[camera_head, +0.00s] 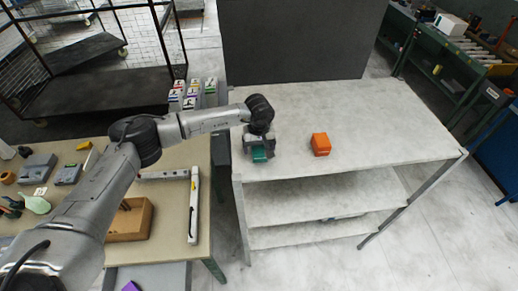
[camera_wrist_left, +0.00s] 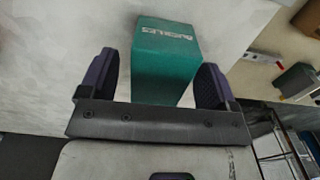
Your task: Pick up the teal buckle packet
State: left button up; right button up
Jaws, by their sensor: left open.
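The teal buckle packet (camera_head: 259,153) sits near the left front edge of the grey table's top. In the left wrist view the packet (camera_wrist_left: 166,62) is a teal box with white lettering, standing between the two fingers. My left gripper (camera_head: 259,150) is over the packet, with one finger on each side. In the left wrist view the left gripper (camera_wrist_left: 158,82) is open, and gaps show between the fingers and the packet. My right gripper is in neither view.
An orange box (camera_head: 321,144) stands on the grey table (camera_head: 370,120), right of the packet. A beige workbench (camera_head: 170,215) with a wooden tray (camera_head: 130,222) is at left. A dark panel (camera_head: 300,40) stands behind the table. The table's right side is clear.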

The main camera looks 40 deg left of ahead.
pick_arm(q)
jog(key=shift+c, duration=0.4)
jog(key=c, duration=1)
